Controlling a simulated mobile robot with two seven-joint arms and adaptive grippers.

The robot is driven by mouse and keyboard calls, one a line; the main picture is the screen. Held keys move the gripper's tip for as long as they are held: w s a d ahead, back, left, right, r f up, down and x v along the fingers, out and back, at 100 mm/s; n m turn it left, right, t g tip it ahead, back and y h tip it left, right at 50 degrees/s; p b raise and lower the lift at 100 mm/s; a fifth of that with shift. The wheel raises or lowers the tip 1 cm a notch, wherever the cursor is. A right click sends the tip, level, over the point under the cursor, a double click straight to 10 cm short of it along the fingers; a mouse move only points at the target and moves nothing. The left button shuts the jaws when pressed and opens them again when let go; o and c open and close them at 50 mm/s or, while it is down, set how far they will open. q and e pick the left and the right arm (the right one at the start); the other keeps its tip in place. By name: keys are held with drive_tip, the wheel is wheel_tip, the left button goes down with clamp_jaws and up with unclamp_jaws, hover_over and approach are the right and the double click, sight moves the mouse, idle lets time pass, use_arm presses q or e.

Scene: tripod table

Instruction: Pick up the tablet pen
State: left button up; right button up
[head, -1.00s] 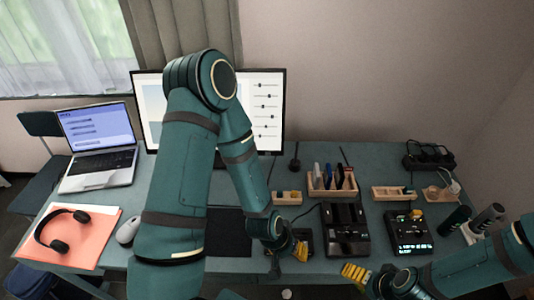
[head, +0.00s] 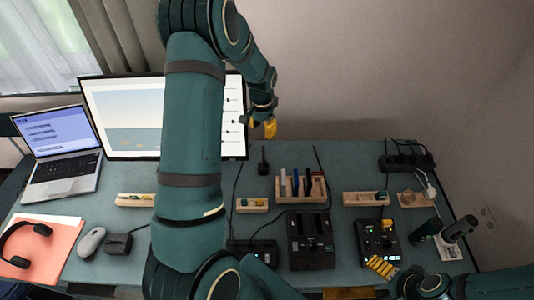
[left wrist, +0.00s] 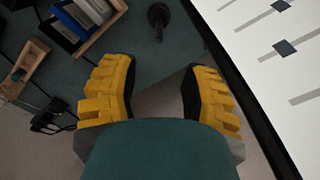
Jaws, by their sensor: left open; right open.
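I cannot make out the tablet pen for certain. A small black upright piece on a round foot (head: 263,162) stands at the back of the desk, and it also shows at the top of the left wrist view (left wrist: 158,20); I cannot tell what it is. My left gripper (head: 260,127) is open and empty, raised in front of the wall at the monitor's right edge. Its yellow fingers are spread apart in the left wrist view (left wrist: 160,92). My right gripper (head: 366,281) is open at the desk's front edge, below the small lit black device (head: 378,242).
A wooden holder (head: 300,188) with several upright items stands mid-desk, with low wooden trays (head: 252,205) (head: 366,199) beside it. The monitor (head: 120,118), laptop (head: 62,155), mouse (head: 91,241) and headphones (head: 28,240) are left. A black docking device (head: 311,240) stands at the front.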

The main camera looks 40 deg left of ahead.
sight(263, 152)
use_arm(q)
wheel_tip(263, 152, down, 8)
drive_tip(key=shift+s+d, duration=0.1)
drive_tip(key=shift+f, duration=2.35)
drive_tip(key=shift+c, duration=0.3)
clamp_jaws()
